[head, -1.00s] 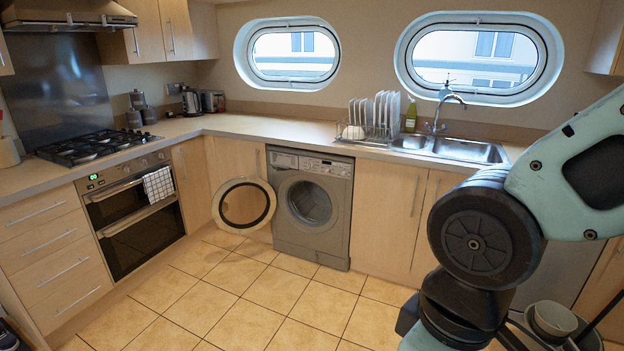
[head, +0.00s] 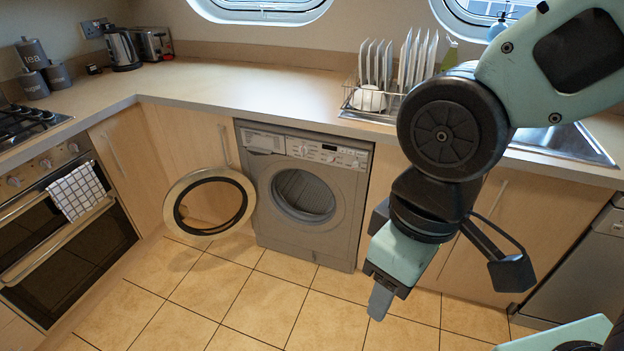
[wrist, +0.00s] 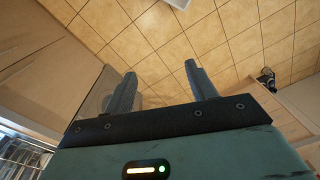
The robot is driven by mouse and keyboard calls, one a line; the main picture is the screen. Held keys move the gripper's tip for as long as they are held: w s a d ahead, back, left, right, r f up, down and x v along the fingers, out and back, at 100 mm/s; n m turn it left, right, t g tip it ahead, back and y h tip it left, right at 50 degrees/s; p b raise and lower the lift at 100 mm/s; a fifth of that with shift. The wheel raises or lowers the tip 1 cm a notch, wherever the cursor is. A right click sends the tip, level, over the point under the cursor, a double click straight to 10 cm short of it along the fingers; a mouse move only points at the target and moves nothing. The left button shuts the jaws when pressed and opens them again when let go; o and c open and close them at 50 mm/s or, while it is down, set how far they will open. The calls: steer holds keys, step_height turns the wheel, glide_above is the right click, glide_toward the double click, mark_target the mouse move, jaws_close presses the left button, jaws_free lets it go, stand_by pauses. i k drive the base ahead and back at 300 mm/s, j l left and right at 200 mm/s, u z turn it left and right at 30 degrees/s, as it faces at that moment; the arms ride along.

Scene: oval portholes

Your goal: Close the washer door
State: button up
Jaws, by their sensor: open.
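The grey washer (head: 340,205) stands under the counter in the head view. My gripper (head: 380,300) hangs to the right of the washer, pointing down, apart from the door. In the wrist view its two fingers (wrist: 163,88) are spread with nothing between them, above floor tiles. The washer door is not clearly seen in the wrist view.
The counter (head: 260,85) runs above the washer and carries a dish rack (head: 372,100). The oven (head: 65,245) with a checked towel (head: 76,192) stands at left. The tiled floor (head: 240,300) before the washer is clear.

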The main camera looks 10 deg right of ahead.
mark_target(173, 212)
steer(key=i, duration=0.4)
steer(key=i+j+u, duration=0.45)
steer(key=i, duration=0.85)
steer(key=i+l+u, duration=0.1)
steer(key=i+u, duration=0.3)
steer(key=i, duration=0.9)
